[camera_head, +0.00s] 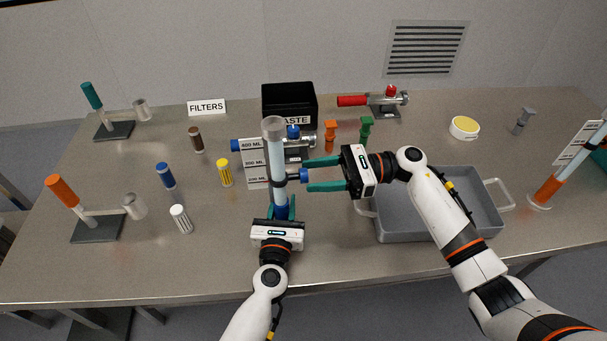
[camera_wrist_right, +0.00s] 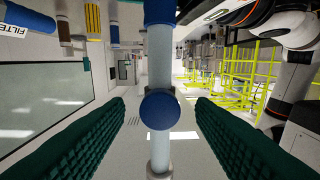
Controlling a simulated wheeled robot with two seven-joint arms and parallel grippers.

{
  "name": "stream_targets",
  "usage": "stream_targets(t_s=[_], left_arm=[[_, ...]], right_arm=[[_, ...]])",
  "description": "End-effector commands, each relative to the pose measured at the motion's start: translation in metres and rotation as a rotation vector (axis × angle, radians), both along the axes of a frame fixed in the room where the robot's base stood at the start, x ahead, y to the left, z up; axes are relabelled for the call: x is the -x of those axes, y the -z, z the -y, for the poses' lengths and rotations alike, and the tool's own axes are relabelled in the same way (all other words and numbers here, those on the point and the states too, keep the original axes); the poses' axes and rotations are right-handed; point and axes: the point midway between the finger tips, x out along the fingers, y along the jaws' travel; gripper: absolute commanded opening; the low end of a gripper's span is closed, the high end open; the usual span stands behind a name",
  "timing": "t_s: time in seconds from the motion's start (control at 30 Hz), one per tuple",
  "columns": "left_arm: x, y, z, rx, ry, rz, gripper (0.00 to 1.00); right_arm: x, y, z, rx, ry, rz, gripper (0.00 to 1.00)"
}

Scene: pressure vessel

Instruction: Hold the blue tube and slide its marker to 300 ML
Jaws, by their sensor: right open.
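The blue tube (camera_head: 275,150) stands upright near the middle of the table, a clear cylinder with a grey top and blue lower end. Its label plate (camera_head: 256,163) shows 400 ML at the top; the lower labels are partly hidden. The marker's blue knob (camera_head: 304,178) sticks out to the right, about level with the lowest label. My left gripper (camera_head: 281,207) is around the tube's blue lower end and appears shut on it. My right gripper (camera_head: 308,175) is open, its green fingers on either side of the knob. The right wrist view shows the knob (camera_wrist_right: 160,109) between them, apart from both.
A grey tray (camera_head: 405,228) lies under my right arm. A black waste bin (camera_head: 290,103), a red-handled valve (camera_head: 372,101) and orange (camera_head: 331,135) and green (camera_head: 366,130) pieces stand behind. Several small cylinders and two stands are left. An orange tube (camera_head: 565,175) stands far right.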

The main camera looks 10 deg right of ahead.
Motion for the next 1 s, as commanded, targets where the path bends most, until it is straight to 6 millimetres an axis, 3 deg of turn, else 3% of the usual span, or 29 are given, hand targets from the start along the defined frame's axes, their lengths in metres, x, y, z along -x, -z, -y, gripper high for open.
stream_targets(t_s=[0.23, 0.57, 0.9, 1.0], left_arm=[[0.0, 0.0, 0.0, 0.0, -0.001, -0.001, 0.03], [0.0, 0.0, 0.0, 0.0, -0.001, 0.0, 0.03], [0.0, 0.0, 0.0, 0.0, -0.001, 0.0, 0.03], [0.0, 0.0, 0.0, 0.0, -0.001, 0.0, 0.03]], right_arm=[[0.001, 0.0, -0.028, -0.001, 0.001, -0.001, 0.5], [0.001, 0.0, -0.032, 0.0, 0.001, -0.001, 0.5], [0.001, 0.0, -0.032, 0.0, 0.002, -0.001, 0.0], [0.001, 0.0, -0.032, 0.0, 0.002, -0.001, 0.0]])
